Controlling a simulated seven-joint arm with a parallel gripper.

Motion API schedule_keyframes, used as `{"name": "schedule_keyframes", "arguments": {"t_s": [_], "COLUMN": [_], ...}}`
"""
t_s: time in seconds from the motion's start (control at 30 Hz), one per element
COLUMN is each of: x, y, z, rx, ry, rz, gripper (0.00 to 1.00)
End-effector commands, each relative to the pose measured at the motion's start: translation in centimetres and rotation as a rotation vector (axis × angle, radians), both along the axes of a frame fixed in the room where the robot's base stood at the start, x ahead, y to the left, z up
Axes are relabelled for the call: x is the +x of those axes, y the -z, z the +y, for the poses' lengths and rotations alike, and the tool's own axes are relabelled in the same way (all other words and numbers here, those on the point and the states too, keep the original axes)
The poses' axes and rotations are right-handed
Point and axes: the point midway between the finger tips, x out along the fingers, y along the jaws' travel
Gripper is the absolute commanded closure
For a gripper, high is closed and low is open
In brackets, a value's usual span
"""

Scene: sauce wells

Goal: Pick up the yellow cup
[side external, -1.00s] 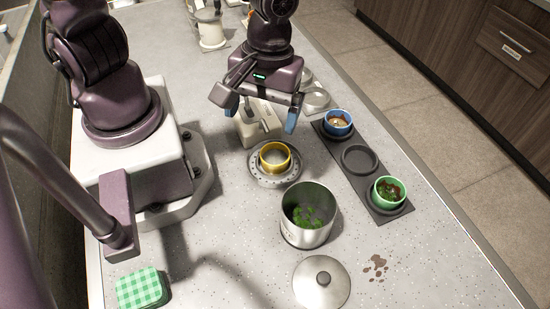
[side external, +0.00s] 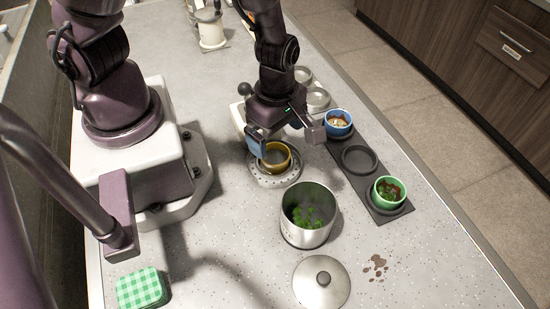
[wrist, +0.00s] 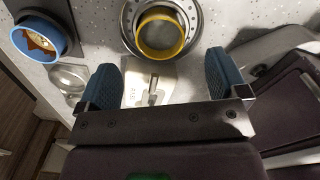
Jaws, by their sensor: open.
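The yellow cup (side external: 275,158) stands upright on a round perforated metal plate (side external: 268,181). In the wrist view the yellow cup (wrist: 160,52) sits at the top centre on its plate (wrist: 131,15), just beyond my fingertips. My gripper (wrist: 167,60) is open and empty, with a blue-padded finger on each side. In the side view my gripper (side external: 287,140) hangs low over the far side of the cup, one blue finger close to the cup's left rim. I cannot tell from that view whether it touches. The cup's far side is partly hidden by the gripper.
A dark tray (side external: 372,185) on the right holds a blue cup (side external: 338,124) and a green cup (side external: 388,192), with an empty middle well (side external: 359,159). A steel pot (side external: 308,220) with green pieces stands in front of the yellow cup. Its lid (side external: 321,284) lies nearer.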

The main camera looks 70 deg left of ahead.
Motion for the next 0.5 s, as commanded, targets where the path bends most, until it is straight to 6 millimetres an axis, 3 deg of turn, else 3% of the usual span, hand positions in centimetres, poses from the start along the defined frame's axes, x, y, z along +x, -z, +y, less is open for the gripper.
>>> {"name": "schedule_keyframes", "arguments": {"t_s": [0.5], "x": [-0.1], "y": [3.8], "z": [0.5], "rx": [0.001], "ry": [-0.006], "rz": [0.005], "gripper": [0.08]}}
